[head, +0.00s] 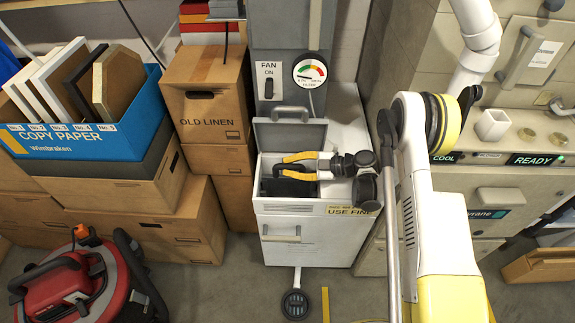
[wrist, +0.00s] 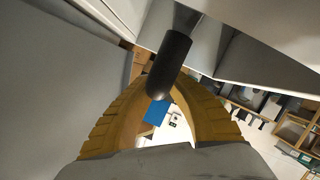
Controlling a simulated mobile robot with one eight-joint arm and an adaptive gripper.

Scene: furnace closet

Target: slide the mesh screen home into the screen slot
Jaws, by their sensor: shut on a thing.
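My gripper (head: 294,167) reaches in from the right over the open top of the white cabinet (head: 310,240). In the wrist view its yellow fingers (wrist: 160,110) are shut on a dark round bar (wrist: 170,62), which looks like the handle of the mesh screen. In the head view a dark piece (head: 288,187), apparently the screen, sits low in the opening below the fingers. The opening (head: 258,203), which looks like the screen slot, has its grey lid (head: 290,133) raised behind. The fingers and wrist hide part of it, so I cannot tell how deep the screen sits.
A gauge (head: 310,71) and fan switch (head: 268,82) are on the grey column behind. Cardboard boxes (head: 204,95) and a blue box of numbered frames (head: 85,140) stand left. A red vacuum (head: 75,285) is front left. A panel reading READY (head: 535,160) is right.

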